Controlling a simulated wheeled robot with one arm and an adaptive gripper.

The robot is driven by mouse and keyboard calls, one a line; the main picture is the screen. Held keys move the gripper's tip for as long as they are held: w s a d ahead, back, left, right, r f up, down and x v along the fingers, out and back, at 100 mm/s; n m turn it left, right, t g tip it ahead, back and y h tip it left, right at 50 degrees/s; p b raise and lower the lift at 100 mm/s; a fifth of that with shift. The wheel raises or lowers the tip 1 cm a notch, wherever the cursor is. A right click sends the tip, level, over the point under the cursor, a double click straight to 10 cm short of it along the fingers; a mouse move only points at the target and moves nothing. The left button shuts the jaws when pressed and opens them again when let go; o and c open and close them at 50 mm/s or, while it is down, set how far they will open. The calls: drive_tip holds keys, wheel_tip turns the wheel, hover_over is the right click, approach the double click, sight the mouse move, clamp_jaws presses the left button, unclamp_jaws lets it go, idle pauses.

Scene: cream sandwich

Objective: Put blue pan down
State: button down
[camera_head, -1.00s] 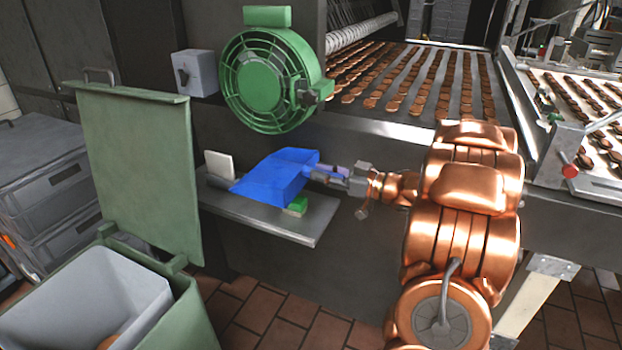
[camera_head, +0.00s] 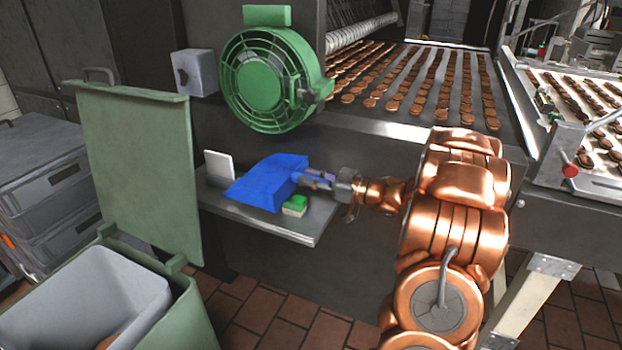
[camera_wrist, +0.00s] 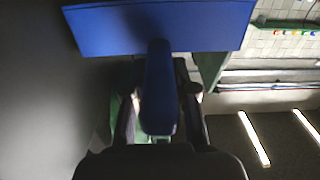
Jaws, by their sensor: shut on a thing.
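The blue pan (camera_head: 262,187) is over the grey metal shelf (camera_head: 310,226) on the machine's side, near its left part. Whether its underside touches the shelf or is just above it, I cannot tell. My gripper (camera_head: 318,180) comes from the right and is shut on the pan's handle. In the wrist view the pan (camera_wrist: 220,25) spans the top, and its handle (camera_wrist: 158,90) runs down between the fingers of my gripper (camera_wrist: 160,100).
A green and white block (camera_head: 295,206) sits on the shelf just right of the pan. A white plate-like piece (camera_head: 219,167) stands behind the pan. A green bin (camera_head: 185,315) with a raised lid is at front left. A round green fan housing (camera_head: 262,88) hangs above. The shelf's right end is clear.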

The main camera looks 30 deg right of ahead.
drive_tip(key=shift+f, duration=0.6)
drive_tip(key=c, duration=0.9)
unclamp_jaws()
drive_tip(key=shift+c, duration=0.2)
drive_tip(key=shift+r, duration=0.1)
